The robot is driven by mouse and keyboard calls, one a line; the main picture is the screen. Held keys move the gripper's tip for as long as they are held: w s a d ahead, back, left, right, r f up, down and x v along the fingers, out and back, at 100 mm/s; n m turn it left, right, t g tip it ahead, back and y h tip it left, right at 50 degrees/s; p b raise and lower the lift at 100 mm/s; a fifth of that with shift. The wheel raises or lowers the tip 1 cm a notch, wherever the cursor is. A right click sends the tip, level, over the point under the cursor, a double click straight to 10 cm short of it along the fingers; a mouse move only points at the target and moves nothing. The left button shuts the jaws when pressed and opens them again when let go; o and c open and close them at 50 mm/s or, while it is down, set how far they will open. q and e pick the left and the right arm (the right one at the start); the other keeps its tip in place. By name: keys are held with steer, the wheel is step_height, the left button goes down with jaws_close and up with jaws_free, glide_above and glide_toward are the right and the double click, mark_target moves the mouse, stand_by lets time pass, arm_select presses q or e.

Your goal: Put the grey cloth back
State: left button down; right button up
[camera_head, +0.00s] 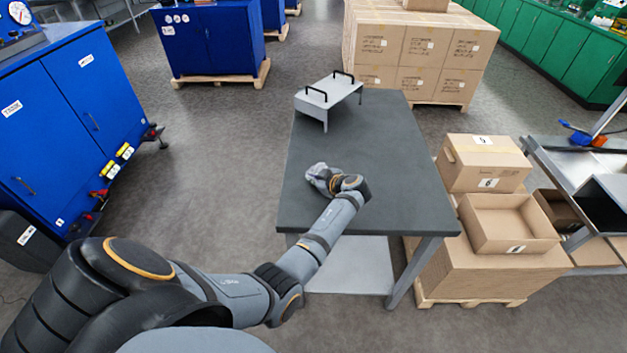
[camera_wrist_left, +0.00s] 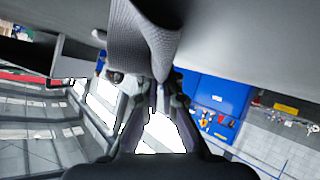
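The grey cloth (camera_head: 317,171) is a small crumpled piece at the tip of my left arm, over the left side of the dark grey table (camera_head: 390,150). In the left wrist view the cloth (camera_wrist_left: 140,45) is a folded, textured strip right at the fingertips. My left gripper (camera_head: 328,182) is at the cloth; in the left wrist view its fingers (camera_wrist_left: 163,88) come close together on the cloth's edge and look shut on it. Whether the cloth touches the tabletop is hard to tell. My right gripper is not in view.
A white stand with two black handles (camera_head: 328,97) sits at the table's far left. Stacked cartons (camera_head: 420,50) stand behind the table, and open boxes (camera_head: 508,224) stand to its right. A blue cabinet (camera_head: 75,110) is at left. The table's middle and right are clear.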

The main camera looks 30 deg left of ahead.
arm_select(q)
steer(key=shift+s, duration=0.2)
steer(key=c, duration=1.7)
jaws_free()
steer(key=shift+w+f, duration=0.1)
steer(key=shift+w, duration=0.05)
steer(key=shift+c, duration=0.2)
steer(key=o, duration=0.6)
steer(key=r+p, duration=0.1)
steer(key=r, duration=0.1)
steer(key=s+r+p, duration=0.1)
steer(key=shift+a+p, duration=0.25)
steer(key=shift+p, duration=0.1)
steer(key=shift+s+r, duration=0.15)
steer(key=s+r+p, duration=0.1)
steer(key=r+p, duration=0.1)
steer(key=a+r+p, duration=0.1)
steer(key=r+p, duration=0.1)
steer(key=s+r+p, duration=0.1)
steer(key=r+p, duration=0.1)
steer(key=shift+s+a+r, duration=0.15)
steer(key=shift+s+r, duration=0.2)
steer(key=shift+r, duration=0.05)
